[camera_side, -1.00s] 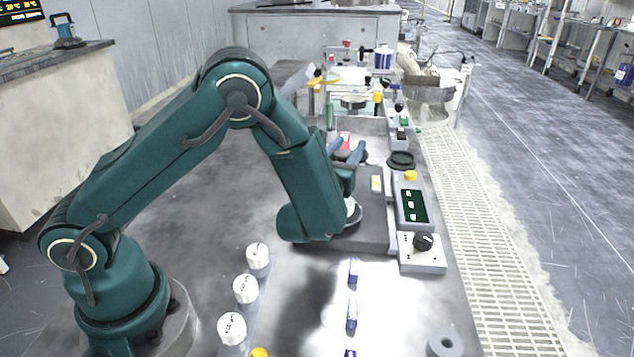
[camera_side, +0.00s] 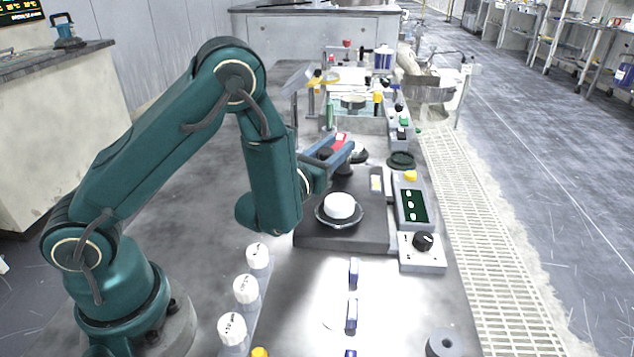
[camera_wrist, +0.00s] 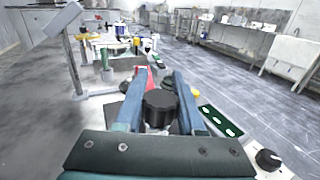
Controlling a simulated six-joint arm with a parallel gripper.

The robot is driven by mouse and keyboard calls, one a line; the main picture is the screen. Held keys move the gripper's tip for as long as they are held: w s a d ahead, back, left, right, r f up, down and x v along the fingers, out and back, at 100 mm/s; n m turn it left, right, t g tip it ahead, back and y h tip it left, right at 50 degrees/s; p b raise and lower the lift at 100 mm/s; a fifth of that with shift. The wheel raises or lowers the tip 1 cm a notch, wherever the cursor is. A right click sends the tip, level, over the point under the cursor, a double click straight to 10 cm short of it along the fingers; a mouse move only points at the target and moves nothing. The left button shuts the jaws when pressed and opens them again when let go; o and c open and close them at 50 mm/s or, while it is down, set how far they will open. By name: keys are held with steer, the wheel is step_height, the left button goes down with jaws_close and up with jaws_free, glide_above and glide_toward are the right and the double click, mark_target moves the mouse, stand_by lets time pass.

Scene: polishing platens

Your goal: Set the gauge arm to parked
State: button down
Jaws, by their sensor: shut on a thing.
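My gripper (camera_side: 343,151) has two blue fingers and is at the back left of the grey polishing station. In the wrist view my gripper (camera_wrist: 158,88) is shut around a black round knob (camera_wrist: 160,103); the knob also shows partly between the fingers in the side view (camera_side: 325,153). A red part (camera_side: 341,137) lies just beyond the fingers and shows as a narrow strip in the wrist view (camera_wrist: 150,82). I cannot tell for sure how the knob and red part join as the gauge arm, as the fingers hide much of it.
A white puck (camera_side: 340,206) sits on a dark round plate (camera_side: 322,219) on the grey base (camera_side: 310,239). A control box with a black dial (camera_side: 423,241) and a green panel (camera_side: 412,206) stands at right. White-capped containers (camera_side: 245,289) stand in front. A post with a flat panel (camera_wrist: 52,22) rises at left.

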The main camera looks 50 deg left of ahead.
mark_target(321, 149)
steer(key=shift+s+a+m+h, duration=0.3)
steer(key=shift+a+m+h, duration=0.1)
steer(key=shift+h, duration=0.2)
steer(key=shift+d, duration=0.1)
steer(key=c, duration=0.5)
jaws_free()
steer(key=shift+s, duration=0.1)
steer(key=shift+s+d, duration=0.1)
steer(key=shift+s, duration=0.15)
steer(key=shift+v, duration=1.2)
step_height(321, 149, up, 4)
steer(key=shift+f, duration=0.2)
steer(key=shift+r, duration=1.7)
